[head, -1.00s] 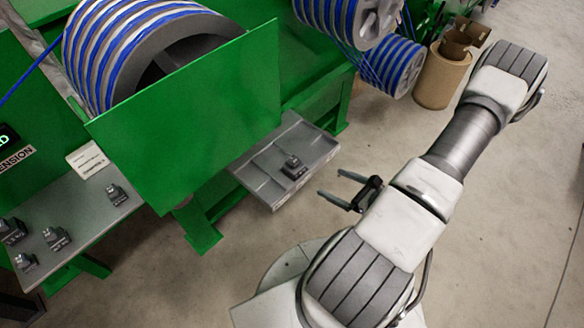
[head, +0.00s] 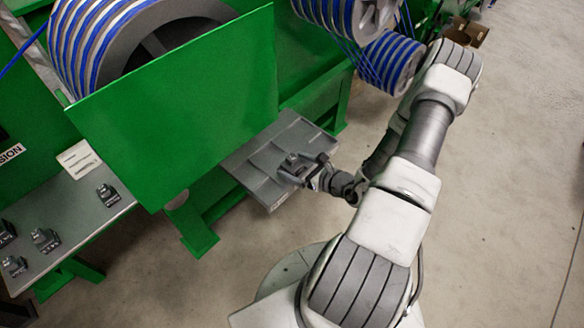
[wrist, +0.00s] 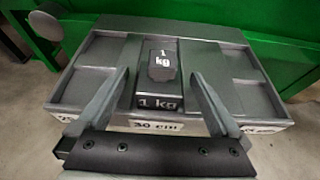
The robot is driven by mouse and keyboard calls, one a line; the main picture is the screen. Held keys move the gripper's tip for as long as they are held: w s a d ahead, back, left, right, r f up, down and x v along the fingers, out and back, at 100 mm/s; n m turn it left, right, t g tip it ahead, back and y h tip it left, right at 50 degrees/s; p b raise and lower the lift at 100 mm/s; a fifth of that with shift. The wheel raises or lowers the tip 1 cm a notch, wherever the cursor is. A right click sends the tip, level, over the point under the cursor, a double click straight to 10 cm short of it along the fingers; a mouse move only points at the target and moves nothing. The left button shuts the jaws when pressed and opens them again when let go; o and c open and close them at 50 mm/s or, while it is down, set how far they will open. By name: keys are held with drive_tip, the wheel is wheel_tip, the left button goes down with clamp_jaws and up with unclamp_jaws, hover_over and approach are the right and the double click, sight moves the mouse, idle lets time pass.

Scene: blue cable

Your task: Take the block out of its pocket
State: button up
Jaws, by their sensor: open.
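The block is a dark grey weight (wrist: 160,73) marked "1 kg", upright in a pocket of the grey tray (wrist: 265,108). In the head view the block (head: 293,161) shows near the tray's right front part, partly covered by my gripper. My gripper (wrist: 158,88) is open, with one finger on either side of the block in the wrist view. It also shows at the tray in the head view (head: 304,170). I cannot tell whether the fingers touch the block. A label "30 cm" (wrist: 158,125) is on the tray's front edge below the block.
Other pockets of the tray look empty. A green panel (head: 180,110) and cable reels (head: 115,40) stand behind and left of the tray. Several similar weights (head: 45,240) sit on a grey side table (head: 75,222) at the left. Floor is open at the right.

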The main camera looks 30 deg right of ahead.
drive_tip(key=shift+x, duration=0.8)
clamp_jaws()
drive_tip(key=shift+r, duration=0.1)
